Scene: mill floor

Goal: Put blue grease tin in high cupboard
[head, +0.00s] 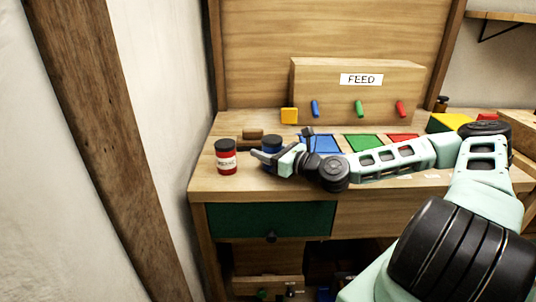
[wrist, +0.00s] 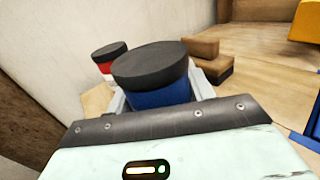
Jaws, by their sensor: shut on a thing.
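The blue grease tin (head: 271,146) has a black lid and stands upright at the left part of the bench top. My gripper (head: 268,157) is shut on it, reaching in from the right. In the wrist view the blue tin (wrist: 160,92) sits between the fingers, its lid towards the camera. Its lower part is hidden by my gripper. I cannot tell whether its base touches the bench. No high cupboard can be made out in either view.
A red tin (head: 226,158) stands just left of my gripper; it also shows in the wrist view (wrist: 104,65). Brown blocks (head: 252,134) lie behind. A FEED box (head: 350,95) with coloured pegs stands at the back. A green drawer front (head: 270,219) is below; a wall shelf (head: 505,16) is upper right.

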